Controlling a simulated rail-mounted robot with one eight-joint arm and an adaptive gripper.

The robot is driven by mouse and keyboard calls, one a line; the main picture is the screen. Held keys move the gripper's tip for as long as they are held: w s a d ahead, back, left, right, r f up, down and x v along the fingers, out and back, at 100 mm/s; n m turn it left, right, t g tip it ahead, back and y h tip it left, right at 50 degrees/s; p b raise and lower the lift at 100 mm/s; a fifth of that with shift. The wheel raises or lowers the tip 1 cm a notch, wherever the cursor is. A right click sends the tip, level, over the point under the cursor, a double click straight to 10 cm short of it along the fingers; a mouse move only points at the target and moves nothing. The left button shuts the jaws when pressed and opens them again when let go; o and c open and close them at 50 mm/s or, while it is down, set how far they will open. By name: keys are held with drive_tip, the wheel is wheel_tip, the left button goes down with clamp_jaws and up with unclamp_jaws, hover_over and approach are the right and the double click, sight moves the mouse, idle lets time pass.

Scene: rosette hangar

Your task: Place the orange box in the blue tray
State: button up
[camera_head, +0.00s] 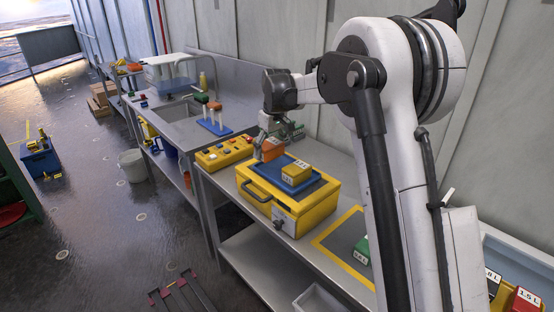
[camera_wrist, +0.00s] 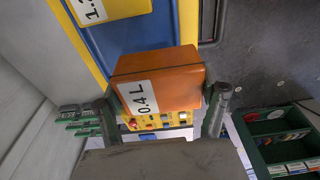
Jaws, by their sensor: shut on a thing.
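The orange box (camera_head: 271,149), labelled 0.4 L, is held between the two fingers of my gripper (camera_head: 263,150). In the wrist view the orange box (camera_wrist: 160,88) fills the space between the fingers (camera_wrist: 165,108). The blue tray (camera_head: 272,178) lies on top of a yellow case (camera_head: 310,211). The box is at the tray's back-left end; I cannot tell whether it touches the tray. The blue tray also shows in the wrist view (camera_wrist: 135,40). A yellow box (camera_head: 297,174) with a white label stands on the tray.
A yellow control panel with buttons (camera_head: 224,153) is left of the case. Green items (camera_head: 292,131) are behind my gripper near the wall. A yellow-bordered dark mat (camera_head: 345,240) with a green box (camera_head: 362,250) lies to the right. A sink counter (camera_head: 180,110) is farther left.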

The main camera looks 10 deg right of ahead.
sight(276, 166)
drive_tip(key=w+d+f, duration=0.2)
drive_tip(key=d, duration=0.1)
drive_tip(key=shift+w+d+f, duration=0.1)
drive_tip(key=shift+w+f, duration=0.15)
drive_tip(key=shift+w, duration=0.05)
drive_tip(key=shift+f+p, duration=0.5)
drive_tip(key=shift+f, duration=1.5)
drive_tip(key=shift+f, duration=0.2)
drive_tip(key=o, duration=1.3)
drive_tip(key=shift+c, duration=0.2)
drive_tip(key=shift+r, duration=0.2)
